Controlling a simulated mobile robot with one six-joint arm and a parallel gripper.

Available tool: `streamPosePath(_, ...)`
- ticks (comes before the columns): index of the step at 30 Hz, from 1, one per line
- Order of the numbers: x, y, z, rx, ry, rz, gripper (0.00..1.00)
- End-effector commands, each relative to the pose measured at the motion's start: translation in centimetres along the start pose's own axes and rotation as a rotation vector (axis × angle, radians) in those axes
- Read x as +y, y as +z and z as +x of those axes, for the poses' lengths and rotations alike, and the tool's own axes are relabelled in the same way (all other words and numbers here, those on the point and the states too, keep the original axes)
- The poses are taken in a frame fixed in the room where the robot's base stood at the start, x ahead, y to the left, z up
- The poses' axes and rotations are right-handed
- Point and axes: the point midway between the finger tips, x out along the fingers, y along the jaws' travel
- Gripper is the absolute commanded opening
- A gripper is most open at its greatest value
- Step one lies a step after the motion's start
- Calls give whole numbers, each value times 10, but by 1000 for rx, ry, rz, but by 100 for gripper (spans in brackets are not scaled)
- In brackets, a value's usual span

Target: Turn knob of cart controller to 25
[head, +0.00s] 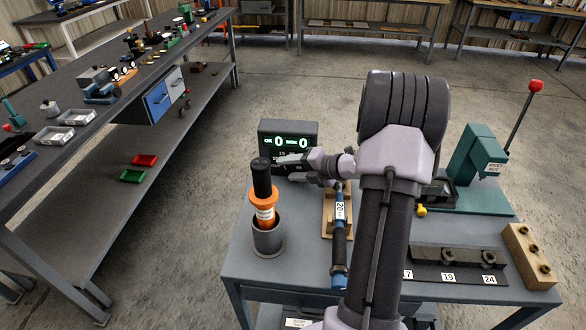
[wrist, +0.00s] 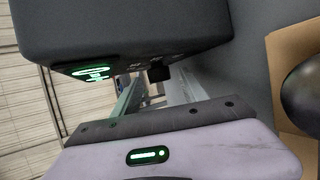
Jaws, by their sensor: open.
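The cart controller (head: 289,132) is a dark box with a green-lit display at the back left of the cart top. The display reads OK 0 and NOK 0. Part of its lower front is hidden behind my gripper (head: 284,161), which is right in front of it. In the wrist view the controller (wrist: 130,28) fills the top, its lit display at the left. A small dark knob (wrist: 159,73) sticks out from it, near the tips of my open gripper (wrist: 153,88). I cannot tell whether the fingers touch the knob. Its setting is not readable.
An orange tool with a black top (head: 263,208) stands in a grey cup (head: 268,240), close to my gripper. A blue-and-black wrench (head: 339,235) marked 20 lies on a wooden holder. A green press (head: 478,165) and a numbered socket rack (head: 447,266) are at the right.

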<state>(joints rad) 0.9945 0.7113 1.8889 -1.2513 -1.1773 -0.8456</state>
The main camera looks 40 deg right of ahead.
Motion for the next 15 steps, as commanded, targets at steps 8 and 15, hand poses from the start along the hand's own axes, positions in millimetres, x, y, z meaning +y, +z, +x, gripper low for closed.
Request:
streamPosePath(8, 4, 2, -47, -4, -1, 2, 51)
streamPosePath(15, 4, 2, -119, -4, -1, 2, 51)
